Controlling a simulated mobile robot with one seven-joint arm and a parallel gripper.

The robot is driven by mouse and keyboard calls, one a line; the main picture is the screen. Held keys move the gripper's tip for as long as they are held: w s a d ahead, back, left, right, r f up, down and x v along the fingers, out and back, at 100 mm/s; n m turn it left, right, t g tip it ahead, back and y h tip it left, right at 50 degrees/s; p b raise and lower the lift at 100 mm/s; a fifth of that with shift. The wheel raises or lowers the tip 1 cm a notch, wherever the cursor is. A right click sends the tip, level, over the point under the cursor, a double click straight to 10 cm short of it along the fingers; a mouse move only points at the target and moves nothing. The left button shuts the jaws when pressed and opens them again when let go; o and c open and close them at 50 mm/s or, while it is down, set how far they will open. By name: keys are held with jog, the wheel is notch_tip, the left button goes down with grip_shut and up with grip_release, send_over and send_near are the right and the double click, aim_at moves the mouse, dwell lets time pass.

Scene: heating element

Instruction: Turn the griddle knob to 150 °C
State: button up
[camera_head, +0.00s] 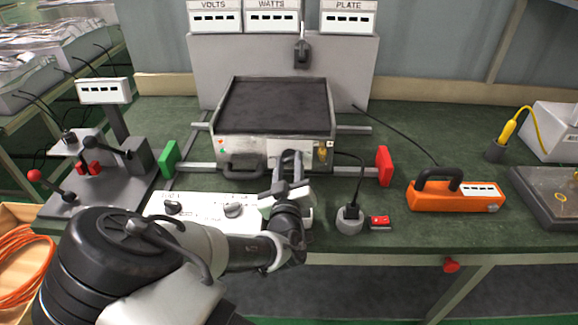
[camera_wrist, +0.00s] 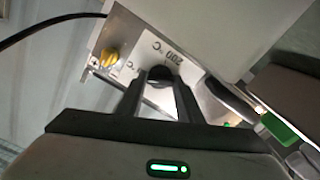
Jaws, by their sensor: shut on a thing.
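The griddle (camera_head: 225,147) stands on the green bench with a dark flat plate (camera_head: 275,103) on top. My gripper (camera_head: 290,158) is at the right part of its front panel. In the wrist view, my gripper's (camera_wrist: 160,84) fingers are closed around the dark griddle knob (camera_wrist: 160,73). The panel dial shows upside down there, with a "200" mark and °C signs around the knob. The other markings are too small or covered to read, so I cannot tell the exact setting. In the head view the knob is hidden behind my fingers.
A yellow part (camera_head: 323,153) sits right of the gripper on the panel. A white control box (camera_head: 205,206) with dark knobs lies in front. A black plug (camera_head: 352,211), red switch (camera_head: 380,221) and orange device (camera_head: 455,196) are to the right. Red (camera_head: 384,166) and green (camera_head: 169,158) blocks flank the griddle.

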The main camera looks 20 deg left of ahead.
jog(key=m+b, duration=0.4)
jog(key=m, duration=0.1)
jog(key=shift+d+f, duration=0.1)
jog(key=shift+f, duration=0.05)
jog(key=m+b, duration=0.4)
jog(key=shift+m+b, duration=0.9)
jog(key=shift+b, duration=0.05)
jog(key=shift+r, duration=0.25)
jog(key=o, duration=1.1)
jog(key=shift+f, duration=0.1)
